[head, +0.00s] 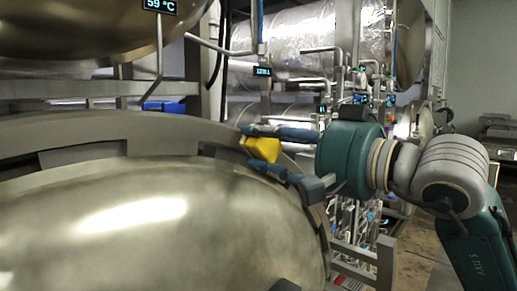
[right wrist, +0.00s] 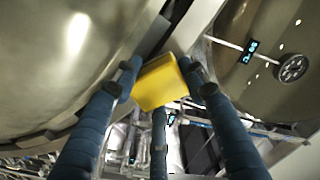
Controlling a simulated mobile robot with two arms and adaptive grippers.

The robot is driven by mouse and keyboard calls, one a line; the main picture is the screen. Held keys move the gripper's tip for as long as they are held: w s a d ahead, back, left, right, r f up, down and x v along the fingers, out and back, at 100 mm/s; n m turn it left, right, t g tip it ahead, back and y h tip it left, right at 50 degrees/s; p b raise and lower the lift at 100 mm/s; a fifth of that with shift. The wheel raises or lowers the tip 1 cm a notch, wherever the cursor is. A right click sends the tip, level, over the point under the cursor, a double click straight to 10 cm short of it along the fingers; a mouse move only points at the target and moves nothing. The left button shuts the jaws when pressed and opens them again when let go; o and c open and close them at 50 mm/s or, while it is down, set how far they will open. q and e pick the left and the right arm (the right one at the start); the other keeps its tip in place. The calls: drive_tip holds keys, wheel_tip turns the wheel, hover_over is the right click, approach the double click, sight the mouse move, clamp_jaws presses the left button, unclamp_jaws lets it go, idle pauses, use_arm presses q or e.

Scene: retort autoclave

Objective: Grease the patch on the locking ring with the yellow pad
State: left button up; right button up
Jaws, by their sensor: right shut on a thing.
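The yellow pad (head: 262,146) is held between the blue fingers of my right gripper (head: 250,147), at the right end of the visible ring rim. In the right wrist view the pad (right wrist: 156,82) sits between the fingertips, close to the metal rim. The locking ring (head: 200,132) is a grey metal band with stepped blocks, curving around a large domed door (head: 130,220). I cannot tell whether the pad touches the ring. No greased patch can be made out; it may be hidden behind the pad or fingers. My left gripper is not in view.
Another large metal vessel (head: 90,30) hangs above left, with a temperature display (head: 160,6). Pipes and valves (head: 365,80) crowd behind my right gripper. A blue box (head: 163,106) sits behind the ring. Open floor (head: 420,250) shows at lower right.

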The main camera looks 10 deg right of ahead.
drive_tip(key=shift+w+d+f, duration=0.3)
drive_tip(key=shift+w+d, duration=0.05)
drive_tip(key=shift+d, duration=0.05)
drive_tip(key=shift+w+d+f+b, duration=0.45)
drive_tip(key=shift+d+b, duration=0.15)
drive_tip(key=shift+b, duration=0.15)
drive_tip(key=w+d+f+b, duration=0.2)
drive_tip(key=w+d, duration=0.1)
drive_tip(key=d, duration=0.1)
drive_tip(key=shift+w+d+f, duration=0.2)
drive_tip(key=shift+f, duration=0.05)
drive_tip(key=shift+s+d+f+b, duration=0.15)
drive_tip(key=shift+s+d+b, duration=0.2)
drive_tip(key=shift+b, duration=0.3)
drive_tip(key=b+v, duration=0.2)
drive_tip(key=v, duration=0.3)
